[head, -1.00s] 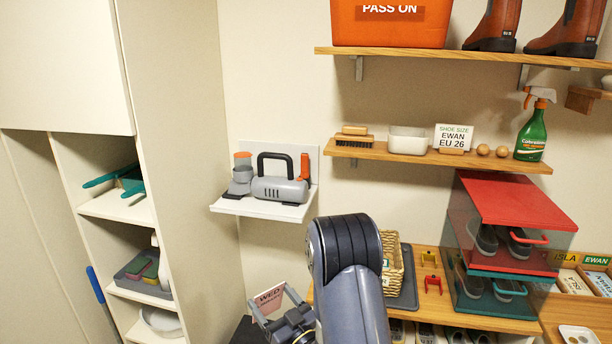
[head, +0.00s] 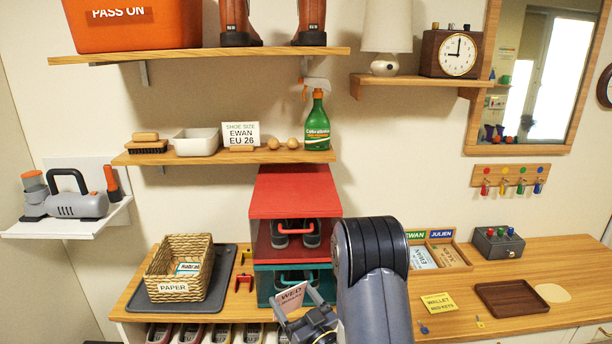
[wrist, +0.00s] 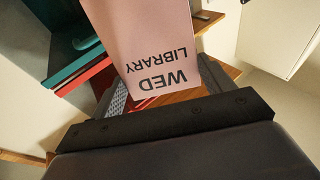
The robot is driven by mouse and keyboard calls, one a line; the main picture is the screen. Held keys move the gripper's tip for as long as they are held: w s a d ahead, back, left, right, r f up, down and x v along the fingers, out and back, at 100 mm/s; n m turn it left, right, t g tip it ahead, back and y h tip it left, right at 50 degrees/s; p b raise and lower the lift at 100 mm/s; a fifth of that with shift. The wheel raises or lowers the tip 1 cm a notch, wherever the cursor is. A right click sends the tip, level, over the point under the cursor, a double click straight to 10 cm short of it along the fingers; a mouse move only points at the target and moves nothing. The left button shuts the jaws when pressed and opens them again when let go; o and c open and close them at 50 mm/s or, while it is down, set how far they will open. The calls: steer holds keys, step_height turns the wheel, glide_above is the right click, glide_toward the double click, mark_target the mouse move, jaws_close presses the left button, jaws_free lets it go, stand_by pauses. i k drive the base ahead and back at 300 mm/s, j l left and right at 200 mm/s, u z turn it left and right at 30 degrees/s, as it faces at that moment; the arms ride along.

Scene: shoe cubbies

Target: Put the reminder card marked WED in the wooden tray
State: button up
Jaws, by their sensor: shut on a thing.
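The pink reminder card marked WED and LIBRARY (head: 290,297) is held by my gripper (head: 307,322), in front of the teal and red shoe boxes. It also fills the upper middle of the wrist view (wrist: 150,45), upside down, gripped at its lettered end. My gripper is shut on the card. The dark brown wooden tray (head: 512,298) lies empty on the wooden bench top at the right, well apart from the card.
A yellow wallet-and-keys card (head: 439,303) and small keys lie left of the tray, and a pale round mat (head: 552,293) to its right. A sorter box marked EWAN and JULIEN (head: 438,252) and a grey box (head: 498,242) stand behind. A wicker PAPER basket (head: 180,268) stands left.

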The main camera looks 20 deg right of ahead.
mark_target(510, 300)
steer(key=l+z, duration=0.2)
steer(key=l, duration=0.5)
steer(key=i+l+z, duration=0.15)
steer(key=l, duration=0.55)
steer(key=l+z, duration=0.2)
steer(key=l, duration=0.5)
steer(key=i, duration=0.05)
